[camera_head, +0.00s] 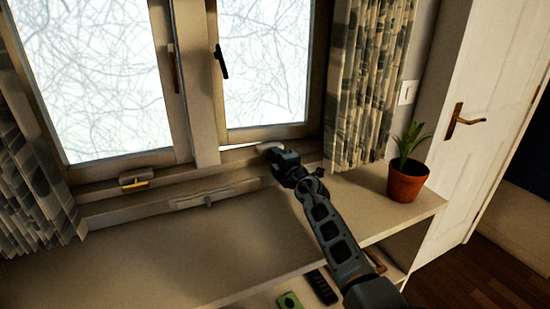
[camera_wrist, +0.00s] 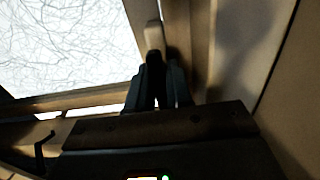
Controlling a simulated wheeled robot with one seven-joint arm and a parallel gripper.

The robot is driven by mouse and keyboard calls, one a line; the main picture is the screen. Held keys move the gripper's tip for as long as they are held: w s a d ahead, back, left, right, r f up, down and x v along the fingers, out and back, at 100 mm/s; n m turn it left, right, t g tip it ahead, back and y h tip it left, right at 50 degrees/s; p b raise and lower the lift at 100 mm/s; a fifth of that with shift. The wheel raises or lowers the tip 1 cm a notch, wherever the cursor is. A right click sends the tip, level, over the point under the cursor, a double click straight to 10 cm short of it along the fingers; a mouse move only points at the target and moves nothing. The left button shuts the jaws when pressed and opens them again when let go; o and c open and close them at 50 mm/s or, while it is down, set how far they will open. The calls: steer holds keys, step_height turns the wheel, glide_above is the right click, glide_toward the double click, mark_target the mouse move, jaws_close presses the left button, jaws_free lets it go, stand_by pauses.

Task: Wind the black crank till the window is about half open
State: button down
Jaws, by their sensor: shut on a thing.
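The right window sash (camera_head: 265,132) stands slightly ajar, with a thin bright gap along its bottom edge. A black handle (camera_head: 221,62) is on its left side. My gripper (camera_head: 281,160) is at the sill below this sash. In the wrist view, my gripper's fingers (camera_wrist: 158,100) are shut on a dark piece, the black crank (camera_wrist: 155,72), mostly hidden between them. A pale piece (camera_wrist: 153,38) stands just beyond the fingertips. In the head view, my gripper hides most of the crank.
A brass-coloured handle (camera_head: 135,182) is on the left sill. Patterned curtains (camera_head: 365,85) hang on both sides. A potted plant (camera_head: 407,180) stands on the shelf's right end. A remote (camera_head: 322,287) and a green item (camera_head: 289,300) lie lower down. The left shelf top (camera_head: 160,255) is clear.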

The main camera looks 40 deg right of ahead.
steer(key=shift+f, duration=0.1)
steer(key=n+p, duration=0.1)
steer(key=n, duration=0.2)
steer(key=shift+n, duration=0.4)
steer(key=n+p, duration=0.1)
steer(key=n, duration=0.4)
steer(key=shift+s+f, duration=0.1)
steer(key=n, duration=0.5)
steer(key=shift+f, duration=0.1)
steer(key=shift+n, duration=1.9)
steer(key=shift+f, duration=0.1)
steer(key=c, duration=1.4)
jaws_free()
steer(key=shift+o, duration=1.4)
steer(key=shift+r, duration=0.2)
